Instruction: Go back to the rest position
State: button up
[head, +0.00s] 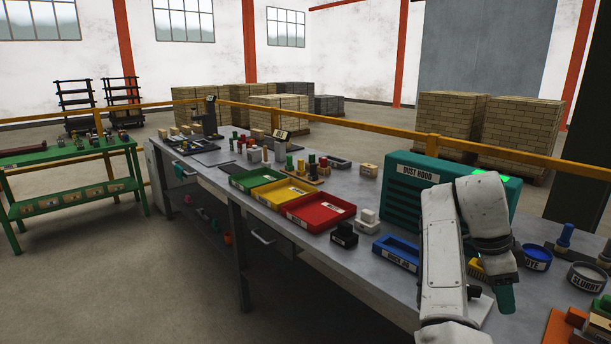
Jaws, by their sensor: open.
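My white arm rises at the right of the head view and bends over, with my gripper (503,296) pointing down over the right part of the grey workbench (400,285). My gripper is open, and only a small dark green part of it shows below the wrist. I see nothing held in it. The gap between the fingers is hard to make out from this side. The wrist hangs in front of the green dust hood (415,190).
A blue tray (392,259) lies left of my arm. Blue dye (537,260) and grey slurry (588,281) tubs stand to its right, near loose blocks at the lower right. Red (318,222), yellow and green trays lie farther left. A yellow rail (340,125) runs behind the bench.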

jog(key=s+a+f+n+t, duration=0.1)
jog(key=s+f+n+t, duration=0.1)
jog(key=s+f+n, duration=1.35)
jog(key=s+a+f+n+y, duration=0.2)
jog(key=s+a+f, duration=0.3)
jog(key=s, duration=0.6)
jog(key=s+a+f+n+y, duration=0.2)
jog(key=s+a+f+n, duration=0.2)
jog(key=s, duration=0.6)
jog(key=a+f, duration=0.2)
jog(key=a, duration=0.1)
jog(key=shift+s+a+n+t, duration=0.15)
jog(key=shift+s+n+t, duration=0.2)
jog(key=shift+s+t, duration=0.05)
